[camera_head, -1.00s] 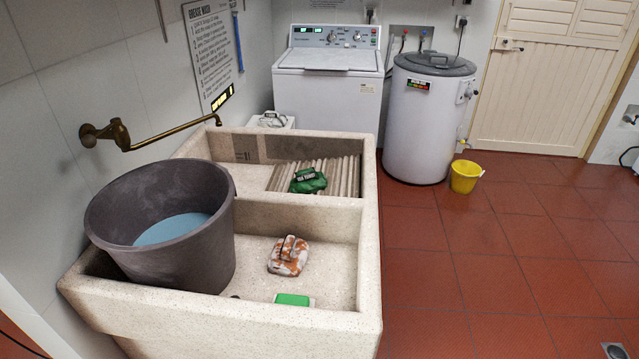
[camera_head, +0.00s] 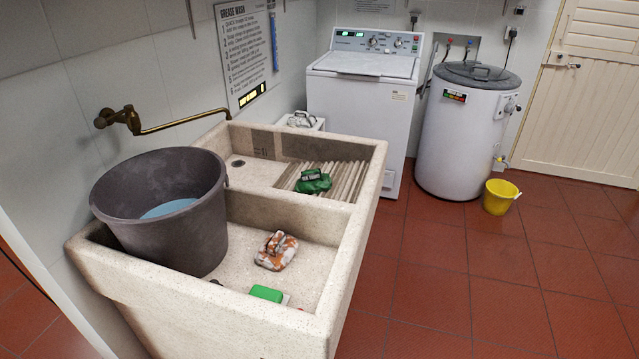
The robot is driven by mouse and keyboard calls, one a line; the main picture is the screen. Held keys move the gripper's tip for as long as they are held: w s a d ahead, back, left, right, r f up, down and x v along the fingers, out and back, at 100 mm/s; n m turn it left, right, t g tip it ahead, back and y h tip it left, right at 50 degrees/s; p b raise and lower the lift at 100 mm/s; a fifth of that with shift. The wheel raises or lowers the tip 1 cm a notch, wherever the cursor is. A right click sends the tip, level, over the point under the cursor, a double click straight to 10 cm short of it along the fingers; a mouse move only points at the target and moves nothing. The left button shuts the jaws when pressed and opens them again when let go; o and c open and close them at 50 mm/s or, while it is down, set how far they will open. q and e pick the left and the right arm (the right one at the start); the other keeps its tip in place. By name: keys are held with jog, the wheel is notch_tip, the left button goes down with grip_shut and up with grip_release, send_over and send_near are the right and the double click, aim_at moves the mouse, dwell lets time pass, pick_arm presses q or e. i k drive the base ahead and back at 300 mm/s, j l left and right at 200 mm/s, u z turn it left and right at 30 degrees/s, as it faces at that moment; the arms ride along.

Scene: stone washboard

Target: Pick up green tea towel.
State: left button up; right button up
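The green tea towel (camera_head: 314,182) lies bunched on the ribbed washboard slope (camera_head: 343,186) in the far basin of the stone double sink (camera_head: 362,222). A small dark label with light lettering shows on top of it. Neither of my grippers is in view.
A grey bucket (camera_head: 205,232) with blue water stands in the near basin. An orange-and-white cloth (camera_head: 277,250) and a green block (camera_head: 266,293) lie beside it. A brass tap (camera_head: 185,123) reaches over the sink. A yellow bucket (camera_head: 498,198) stands on the floor; open floor lies right.

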aim_at(312, 182)
jog(key=l+u, duration=0.1)
jog(key=l, duration=0.35)
jog(key=i+l+u, duration=0.1)
jog(key=l, duration=0.35)
jog(key=i+l+u, duration=0.1)
jog(key=l, duration=0.2)
jog(key=i+l+u, duration=0.1)
jog(key=l, duration=0.2)
jog(key=i+l, duration=0.2)
jog(key=i+l+u, duration=0.2)
jog(key=i+l, duration=0.2)
jog(key=l, duration=0.2)
jog(key=i+l+u, duration=0.1)
jog(key=l, duration=0.25)
jog(key=i, duration=0.05)
